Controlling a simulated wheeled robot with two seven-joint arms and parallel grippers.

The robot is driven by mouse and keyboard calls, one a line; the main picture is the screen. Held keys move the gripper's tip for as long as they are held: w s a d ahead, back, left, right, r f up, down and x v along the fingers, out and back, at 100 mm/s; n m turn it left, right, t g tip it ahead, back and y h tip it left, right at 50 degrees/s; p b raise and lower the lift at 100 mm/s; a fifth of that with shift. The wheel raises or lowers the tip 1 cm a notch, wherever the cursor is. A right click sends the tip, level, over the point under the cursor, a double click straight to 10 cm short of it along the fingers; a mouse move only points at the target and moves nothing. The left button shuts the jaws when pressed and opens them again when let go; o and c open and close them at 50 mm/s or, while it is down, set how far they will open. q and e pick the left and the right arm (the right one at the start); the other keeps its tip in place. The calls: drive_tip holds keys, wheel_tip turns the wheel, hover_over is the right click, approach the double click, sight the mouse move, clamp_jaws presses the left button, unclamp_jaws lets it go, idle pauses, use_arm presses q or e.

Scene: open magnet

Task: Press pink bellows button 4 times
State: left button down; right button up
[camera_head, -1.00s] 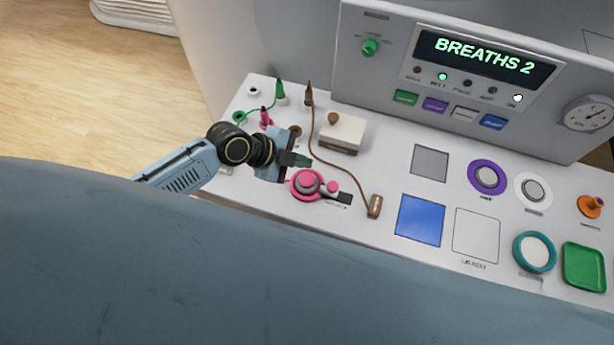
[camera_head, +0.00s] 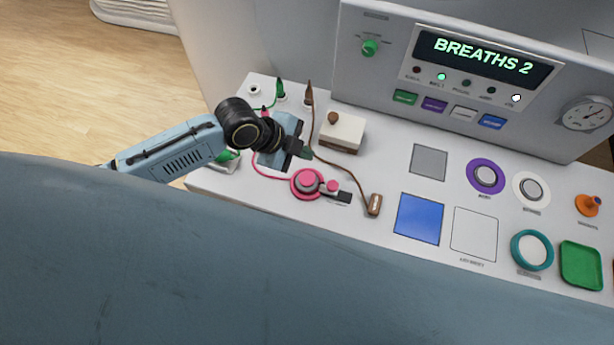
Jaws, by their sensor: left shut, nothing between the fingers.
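The display (camera_head: 476,57) on the console reads "BREATHS 2". My right gripper is not in view.
A white box with a brown knob (camera_head: 342,132) stands right of my left gripper. A brown cord leads to a brown cylinder (camera_head: 375,204) right of the bellows. Blue (camera_head: 419,219) and grey (camera_head: 429,162) squares lie farther right. The console (camera_head: 380,80) rises behind.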

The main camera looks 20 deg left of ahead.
use_arm(q)
drive_tip(key=b, duration=0.7)
hover_over(310, 177)
drive_tip(key=a, duration=0.1)
drive_tip(key=f, duration=0.7)
drive_tip(key=shift+s+a+f, duration=0.15)
drive_tip(key=shift+s, duration=0.25)
drive_tip(key=shift+f, duration=0.45)
drive_tip(key=shift+f, duration=0.15)
drive_tip(key=shift+f, duration=0.25)
drive_tip(key=shift+f+b, duration=0.5)
drive_tip(key=shift+f, duration=0.15)
idle(0.9)
drive_tip(key=shift+r+p, duration=1)
drive_tip(key=shift+r, duration=0.05)
